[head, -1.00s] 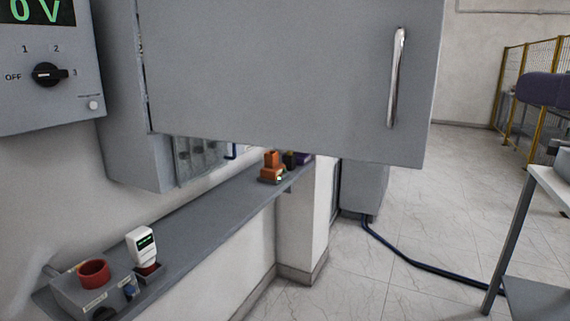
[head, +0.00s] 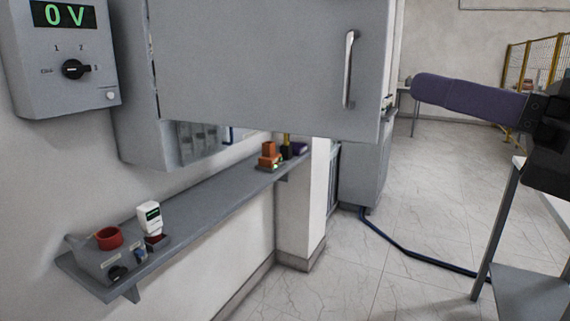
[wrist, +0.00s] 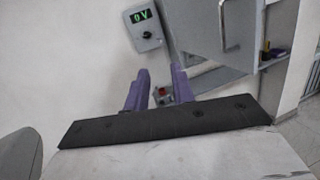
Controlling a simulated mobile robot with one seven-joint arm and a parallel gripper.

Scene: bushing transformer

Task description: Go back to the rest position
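My gripper (wrist: 160,82) shows in the wrist view as two purple fingers spread apart, with nothing held between them. In the head view one purple finger (head: 470,98) reaches in from the right edge, apart from the cabinet door. The grey cabinet door (head: 265,65) with its silver handle (head: 349,70) stands open on the wall cabinet. The handle also shows in the wrist view (wrist: 223,22). The rest position itself is not marked in any view.
A voltage panel (head: 68,60) reading 0 V hangs at left. A wall shelf (head: 200,210) carries a device with a red ring (head: 109,238), a white meter (head: 149,216) and orange parts (head: 268,155). A table (head: 530,290) stands at right. Open floor (head: 330,285) and a dark cable (head: 410,253) lie between.

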